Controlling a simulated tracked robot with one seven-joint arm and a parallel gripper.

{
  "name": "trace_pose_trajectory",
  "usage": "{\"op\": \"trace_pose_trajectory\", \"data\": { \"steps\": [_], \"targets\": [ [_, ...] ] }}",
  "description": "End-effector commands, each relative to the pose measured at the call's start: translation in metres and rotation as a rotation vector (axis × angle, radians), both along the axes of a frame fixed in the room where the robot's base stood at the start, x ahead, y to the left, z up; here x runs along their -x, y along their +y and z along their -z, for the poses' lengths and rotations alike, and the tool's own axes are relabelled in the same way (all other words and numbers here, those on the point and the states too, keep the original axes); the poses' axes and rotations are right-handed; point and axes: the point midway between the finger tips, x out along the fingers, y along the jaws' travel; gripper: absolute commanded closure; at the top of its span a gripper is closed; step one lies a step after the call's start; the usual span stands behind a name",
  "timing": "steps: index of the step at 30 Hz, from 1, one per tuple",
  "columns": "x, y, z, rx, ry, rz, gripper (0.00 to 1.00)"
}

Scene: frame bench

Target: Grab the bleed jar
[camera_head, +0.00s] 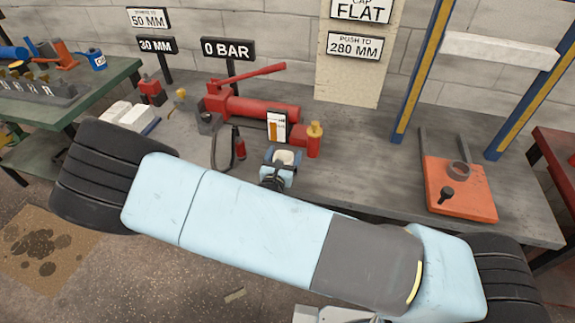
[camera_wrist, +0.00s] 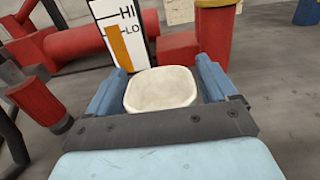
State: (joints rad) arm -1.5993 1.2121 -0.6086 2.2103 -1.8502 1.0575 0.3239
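A small off-white pot with rounded corners, which I take to be the bleed jar (camera_wrist: 160,90), sits between my gripper's fingers in the wrist view. In the head view its pale top (camera_head: 285,156) shows between the blue fingers, near the bench's front edge. My gripper (camera_wrist: 161,75) is open around it, one finger on each side. Narrow gaps seem to show beside the pot; I see no clear contact. The pot's lower part is hidden by my gripper.
Just behind stand a HI/LO gauge card (camera_head: 277,126), a red post with a yellow top (camera_head: 314,140) and a red hand pump (camera_head: 250,105). A black hose loop (camera_head: 223,148) is to the left. Bare bench top (camera_head: 365,165) lies to the right, before an orange plate (camera_head: 460,190).

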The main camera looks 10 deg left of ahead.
Motion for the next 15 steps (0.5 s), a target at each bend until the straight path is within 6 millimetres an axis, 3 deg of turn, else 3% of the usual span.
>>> {"op": "trace_pose_trajectory", "data": {
  "steps": [15],
  "targets": [
    [0.0003,0.0000,0.0000,0.000,0.000,0.000,0.61]
  ]
}}
